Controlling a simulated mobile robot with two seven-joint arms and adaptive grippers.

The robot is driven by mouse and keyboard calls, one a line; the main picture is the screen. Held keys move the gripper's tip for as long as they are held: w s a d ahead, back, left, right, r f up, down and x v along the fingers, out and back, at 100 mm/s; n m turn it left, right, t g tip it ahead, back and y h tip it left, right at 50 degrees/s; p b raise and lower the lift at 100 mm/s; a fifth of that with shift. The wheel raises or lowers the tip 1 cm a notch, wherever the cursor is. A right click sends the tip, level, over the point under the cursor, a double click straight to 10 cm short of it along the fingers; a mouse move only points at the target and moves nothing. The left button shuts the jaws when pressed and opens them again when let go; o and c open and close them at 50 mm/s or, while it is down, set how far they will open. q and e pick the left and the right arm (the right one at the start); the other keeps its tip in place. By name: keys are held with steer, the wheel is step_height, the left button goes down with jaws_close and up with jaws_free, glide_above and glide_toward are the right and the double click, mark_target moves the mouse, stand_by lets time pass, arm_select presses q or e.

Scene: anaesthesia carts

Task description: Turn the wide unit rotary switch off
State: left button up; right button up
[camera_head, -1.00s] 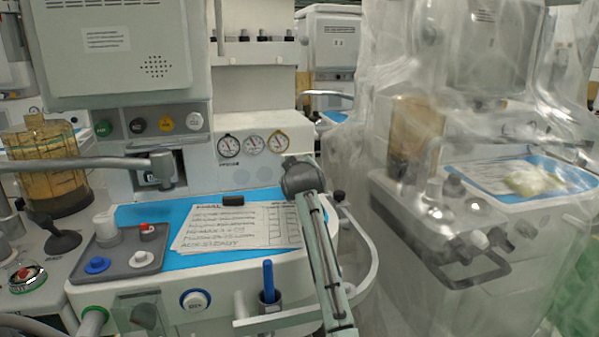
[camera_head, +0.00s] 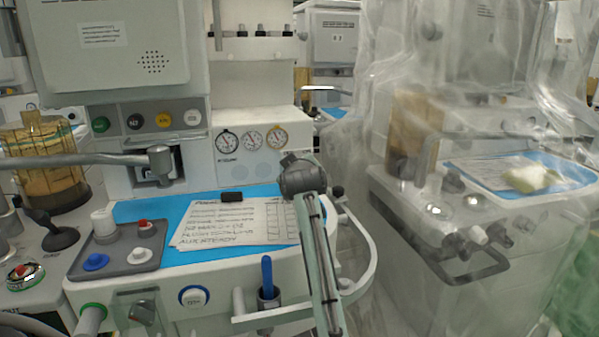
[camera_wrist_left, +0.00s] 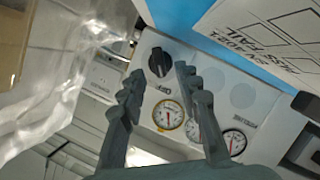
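The rotary switch (camera_wrist_left: 160,62) is a dark round knob on the white front panel in the left wrist view, beside the yellow-rimmed gauge, with an "OFF" label near it. My left gripper (camera_wrist_left: 157,77) is open, its two dark fingers spread to either side of the knob in that picture. I cannot tell whether they touch it. In the head view my left gripper (camera_head: 302,174) is a dark shape at the panel's right end, right of the gauges. It hides the switch and its own fingers there. My right gripper is not in view.
Three gauges (camera_head: 252,140) are on the panel. A paper sheet (camera_head: 238,222) lies on the blue mat (camera_head: 178,257) below. A curved rail (camera_head: 372,254) is at the cart's right edge. A plastic-covered cart (camera_head: 490,225) stands to the right. A metal bar (camera_head: 75,160) crosses at left.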

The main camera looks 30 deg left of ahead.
arm_select(q)
steer(key=v, duration=0.8)
steer(key=shift+s+d, duration=0.1)
steer(key=shift+s, duration=0.05)
